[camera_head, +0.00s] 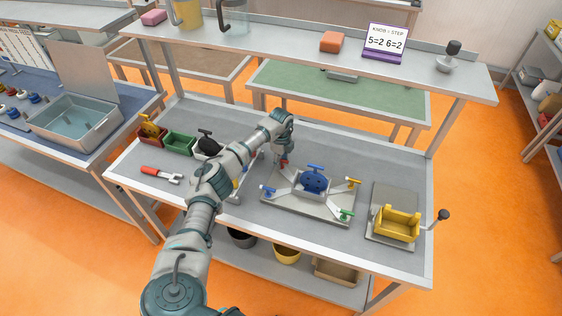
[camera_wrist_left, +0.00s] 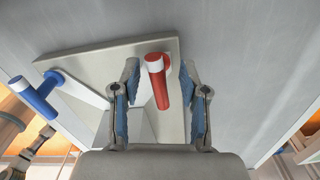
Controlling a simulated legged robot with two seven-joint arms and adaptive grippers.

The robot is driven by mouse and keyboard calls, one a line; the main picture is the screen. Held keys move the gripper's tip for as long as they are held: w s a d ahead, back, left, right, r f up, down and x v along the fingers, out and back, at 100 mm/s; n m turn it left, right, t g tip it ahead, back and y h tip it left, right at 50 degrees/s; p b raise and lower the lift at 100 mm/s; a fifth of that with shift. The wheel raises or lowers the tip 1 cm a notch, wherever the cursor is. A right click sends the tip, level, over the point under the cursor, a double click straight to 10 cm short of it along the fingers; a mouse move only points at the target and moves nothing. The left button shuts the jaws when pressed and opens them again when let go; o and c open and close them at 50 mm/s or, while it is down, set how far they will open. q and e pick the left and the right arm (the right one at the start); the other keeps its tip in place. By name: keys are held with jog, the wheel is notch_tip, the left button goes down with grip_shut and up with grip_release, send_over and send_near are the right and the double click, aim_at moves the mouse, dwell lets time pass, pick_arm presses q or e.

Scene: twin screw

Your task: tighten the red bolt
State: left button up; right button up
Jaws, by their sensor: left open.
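The red bolt (camera_head: 284,161) is at the back left corner of a grey fixture plate (camera_head: 287,207). In the left wrist view the red bolt (camera_wrist_left: 158,82) has a bar-shaped head with a pale end. My left gripper (camera_head: 284,152) reaches over it from the left. In the left wrist view my left gripper (camera_wrist_left: 160,90) is open, with one finger on each side of the red bolt and gaps visible on both sides. Its arm hides part of the bench. My right gripper is not in view.
The plate also carries a blue bolt (camera_head: 268,190), a yellow bolt (camera_head: 354,182), a green bolt (camera_head: 347,213) and a blue round part (camera_head: 314,183) in the middle. A yellow box (camera_head: 398,225) stands to the right. A red-handled wrench (camera_head: 160,173) lies at the left.

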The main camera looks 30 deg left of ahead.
pick_arm(q)
jog(key=shift+f, duration=0.35)
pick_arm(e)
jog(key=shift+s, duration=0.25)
